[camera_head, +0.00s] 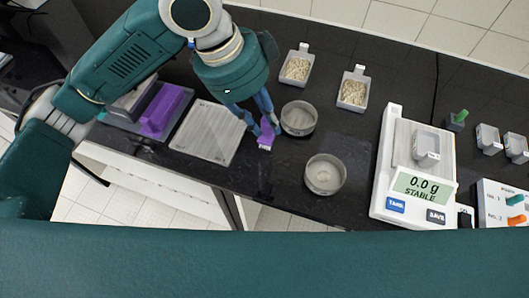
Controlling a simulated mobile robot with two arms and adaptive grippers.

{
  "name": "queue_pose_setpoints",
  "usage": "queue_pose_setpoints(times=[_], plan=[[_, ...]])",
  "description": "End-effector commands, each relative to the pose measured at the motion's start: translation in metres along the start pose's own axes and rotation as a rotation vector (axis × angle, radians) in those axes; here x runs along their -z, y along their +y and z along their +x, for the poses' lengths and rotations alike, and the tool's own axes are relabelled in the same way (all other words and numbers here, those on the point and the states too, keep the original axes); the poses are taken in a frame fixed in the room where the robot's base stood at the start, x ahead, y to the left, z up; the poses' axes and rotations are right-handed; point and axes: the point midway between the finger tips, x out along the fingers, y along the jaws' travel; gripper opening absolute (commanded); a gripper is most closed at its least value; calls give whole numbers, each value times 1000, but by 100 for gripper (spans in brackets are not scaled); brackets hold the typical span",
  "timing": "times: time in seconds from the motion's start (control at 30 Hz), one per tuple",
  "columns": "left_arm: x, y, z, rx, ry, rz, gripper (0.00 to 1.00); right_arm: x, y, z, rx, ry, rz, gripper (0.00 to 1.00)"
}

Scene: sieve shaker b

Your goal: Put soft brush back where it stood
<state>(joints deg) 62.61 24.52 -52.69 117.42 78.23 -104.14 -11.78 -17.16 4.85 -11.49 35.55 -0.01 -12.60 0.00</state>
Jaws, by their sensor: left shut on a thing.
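The soft brush (265,142) has a purple body and pale bristles pointing toward the front of the bench. My left gripper (264,127) is shut on it, with the blue fingers on either side of its upper part. The brush is just left of two round sieves, the rear one (298,119) and the front one (324,176). I cannot tell whether the bristles touch the bench. A small dark holder (454,125) with a green handle in it stands right of the scale. My right gripper is not in view.
A flat grey plate (207,133) and a purple block (164,110) lie to the left. Two grain-filled scoops (297,67) (353,91) lie behind the sieves. A scale (395,180) reading 0.0 g bears a grey tray (426,144). A control panel (493,201) stands far right.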

Motion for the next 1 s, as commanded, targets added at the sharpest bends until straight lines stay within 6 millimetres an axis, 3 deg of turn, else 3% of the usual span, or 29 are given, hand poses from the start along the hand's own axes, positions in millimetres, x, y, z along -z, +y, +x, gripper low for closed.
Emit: queue_pose_setpoints(times=[0.1, 0.3, 0.57, 0.8, 1.0], plan=[[-11, 3, 30, -6, -1, -5, 0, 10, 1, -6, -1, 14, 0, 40], [-24, 4, 73, -2, 0, -4, 0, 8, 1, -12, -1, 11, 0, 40], [-31, 4, 94, 2, 0, -4, 0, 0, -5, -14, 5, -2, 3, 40], [-42, 6, 125, 0, -1, -4, 0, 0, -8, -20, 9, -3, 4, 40], [-43, 6, 130, 3, 0, -2, 0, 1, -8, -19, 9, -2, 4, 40]])
